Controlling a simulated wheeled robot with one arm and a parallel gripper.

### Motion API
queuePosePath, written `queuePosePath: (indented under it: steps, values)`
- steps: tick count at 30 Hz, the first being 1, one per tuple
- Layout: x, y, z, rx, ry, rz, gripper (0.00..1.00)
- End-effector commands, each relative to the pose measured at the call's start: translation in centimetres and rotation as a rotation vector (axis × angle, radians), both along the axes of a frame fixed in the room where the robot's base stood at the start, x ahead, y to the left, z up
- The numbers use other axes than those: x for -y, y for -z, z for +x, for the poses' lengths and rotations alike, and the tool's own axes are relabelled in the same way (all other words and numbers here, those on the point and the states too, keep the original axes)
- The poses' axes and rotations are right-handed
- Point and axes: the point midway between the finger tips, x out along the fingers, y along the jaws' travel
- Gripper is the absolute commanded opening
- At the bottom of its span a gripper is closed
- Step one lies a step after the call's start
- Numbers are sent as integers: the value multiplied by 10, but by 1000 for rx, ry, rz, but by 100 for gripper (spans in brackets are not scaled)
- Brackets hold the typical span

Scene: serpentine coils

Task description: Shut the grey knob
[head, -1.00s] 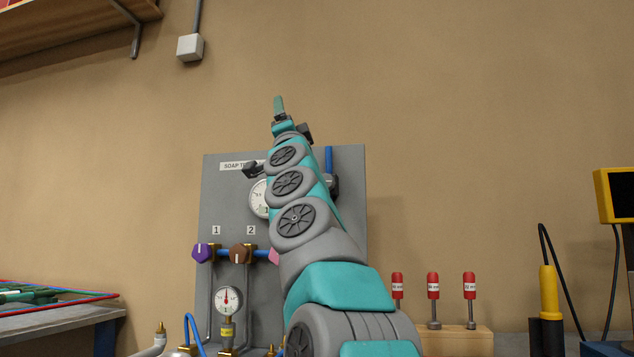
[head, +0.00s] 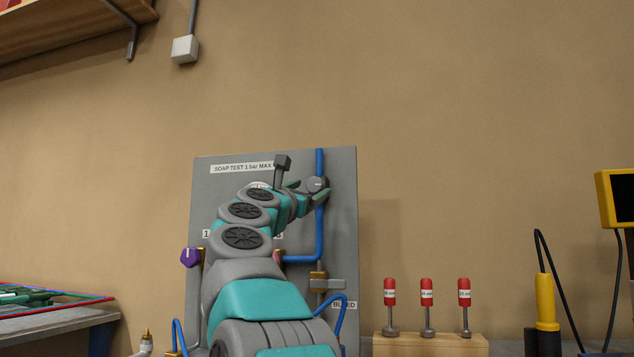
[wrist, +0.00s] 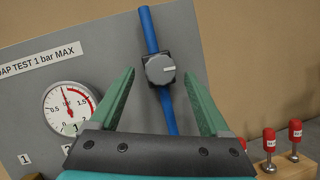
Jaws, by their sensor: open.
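The grey knob (head: 317,184) is on the blue vertical pipe at the upper right of the grey panel. It also shows in the wrist view (wrist: 160,69), round with a pale mark pointing right in that picture. My gripper (head: 307,190) is open, with its green fingers close to the knob. In the wrist view, the fingers (wrist: 158,75) appear on either side of the knob, with clear gaps to it. I cannot tell how far the fingertips are from the knob in depth. No finger visibly touches it.
A dial gauge (wrist: 69,108) sits on the panel (head: 225,190), left of the knob. A purple knob (head: 190,258) is lower left. Red-handled tools stand in a wooden block (head: 430,345) at right. The wall area right of the panel is clear.

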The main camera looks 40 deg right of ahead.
Motion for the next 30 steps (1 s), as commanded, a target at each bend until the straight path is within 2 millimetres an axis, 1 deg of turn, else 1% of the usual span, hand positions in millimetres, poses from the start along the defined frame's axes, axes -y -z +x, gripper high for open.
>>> queuePosePath:
  steps: [1,3,6,12,16,24,25,30]
  values:
    - [7,-7,3,2,3,1,80]
    - [16,-12,8,2,2,0,80]
    - [27,-16,17,-2,1,-2,80]
    - [44,-24,26,1,2,-2,80]
    - [48,-24,29,1,1,-3,80]
    - [49,-23,30,0,0,-4,80]
    - [49,-23,30,0,0,-4,79]
    - [49,-23,30,0,0,-4,60]
